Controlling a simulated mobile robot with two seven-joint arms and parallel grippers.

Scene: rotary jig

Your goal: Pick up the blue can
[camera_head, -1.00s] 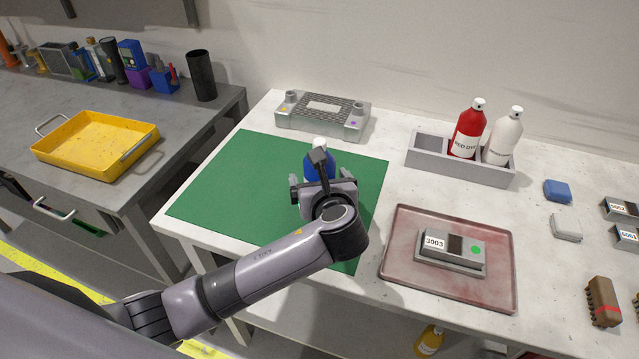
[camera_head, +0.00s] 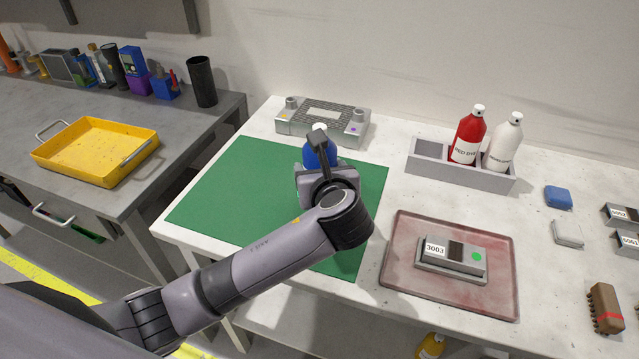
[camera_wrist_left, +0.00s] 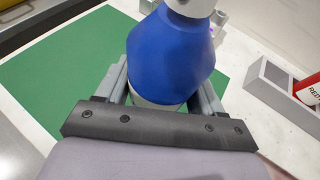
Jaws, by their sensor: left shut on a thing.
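The blue can (camera_head: 320,152) has a white top and stands upright over the far right part of the green mat (camera_head: 235,190). It also shows large in the left wrist view (camera_wrist_left: 172,55), between the two grey fingers. My left gripper (camera_wrist_left: 165,92) is shut on the can. In the head view the wrist hides the can's lower part and the fingers. I cannot tell whether the can's base is clear of the mat. My right gripper is not in view.
A grey holder (camera_head: 430,165) with a red bottle (camera_head: 467,137) and a white bottle (camera_head: 503,143) stands to the right. A red tray (camera_head: 400,265) holds a grey block marked 3003 (camera_head: 455,252). A grey fixture (camera_head: 322,120) stands behind the can. The mat's left part is clear.

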